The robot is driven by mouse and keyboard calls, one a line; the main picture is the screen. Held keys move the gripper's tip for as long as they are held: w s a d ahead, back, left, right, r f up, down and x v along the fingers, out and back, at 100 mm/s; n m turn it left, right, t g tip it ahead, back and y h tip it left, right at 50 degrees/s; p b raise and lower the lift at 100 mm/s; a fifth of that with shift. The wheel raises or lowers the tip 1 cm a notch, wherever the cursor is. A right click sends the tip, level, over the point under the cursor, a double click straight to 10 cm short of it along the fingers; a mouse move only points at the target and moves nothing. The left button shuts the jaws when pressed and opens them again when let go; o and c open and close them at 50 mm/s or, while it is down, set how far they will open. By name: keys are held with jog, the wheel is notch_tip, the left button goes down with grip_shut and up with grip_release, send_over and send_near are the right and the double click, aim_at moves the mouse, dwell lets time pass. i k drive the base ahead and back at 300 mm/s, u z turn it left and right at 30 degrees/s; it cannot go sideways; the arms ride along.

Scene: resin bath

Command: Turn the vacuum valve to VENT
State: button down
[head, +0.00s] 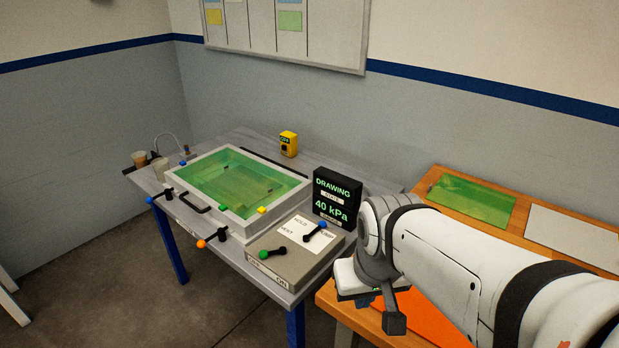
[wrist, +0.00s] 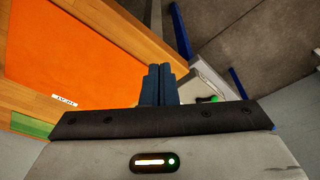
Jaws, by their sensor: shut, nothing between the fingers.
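The vacuum valve lever (head: 316,232) sits on a grey control box (head: 290,268) in the head view. Its blue-tipped handle points up and right, toward the partly hidden PUMP marking. The white label plate (head: 290,233) also reads HOLD and VENT, with VENT at its left. A second lever with a green knob (head: 264,254) is on the front of the box. My gripper (wrist: 158,84) is shut and empty in the wrist view, apart from the levers. The green knob shows small beyond it (wrist: 212,99); the valve lever is not visible there.
A black display (head: 337,196) reads DRAWING, 40 kPa. A tray of green liquid (head: 235,222) stands left of the box, with an orange-tipped lever (head: 213,240) at its front. A wooden table (head: 427,182) with an orange sheet (wrist: 75,55) lies right, beneath my arm.

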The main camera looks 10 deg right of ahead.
aim_at(322, 224)
jog(key=z, duration=1.7)
jog(key=k, duration=0.85)
jog(key=u, duration=1.25)
jog(key=i, duration=1)
